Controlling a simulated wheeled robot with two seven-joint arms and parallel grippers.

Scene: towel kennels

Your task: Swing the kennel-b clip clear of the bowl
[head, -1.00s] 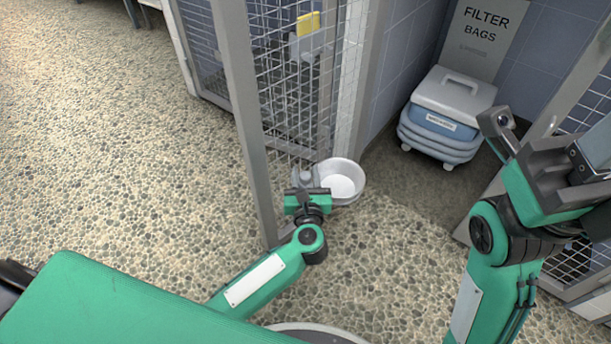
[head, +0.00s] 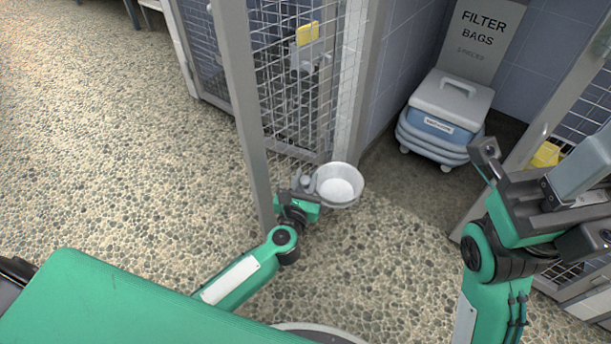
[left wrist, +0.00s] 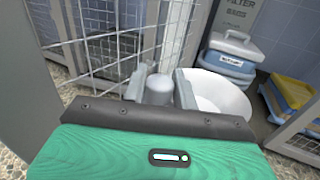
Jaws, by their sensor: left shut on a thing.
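The kennel-b clip (head: 306,182) is a small grey knob at the left side of the bowl. In the left wrist view the clip (left wrist: 158,90) stands between my two fingers. My left gripper (head: 299,193) is shut on it and partly hides it. The pale metal bowl (head: 338,186) sits just right of the gripper, low by the mesh kennel front; it also shows in the left wrist view (left wrist: 222,96). Whether clip and bowl touch is unclear. My right gripper (head: 535,165) is open and empty at the right, away from the bowl.
A grey door post (head: 238,100) rises close to the left of my left gripper. Mesh (head: 290,85) stands behind the bowl. A lidded grey-blue bin (head: 445,118) stands back right. Another mesh door (head: 590,120) is at the right. Pebbled floor at left is clear.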

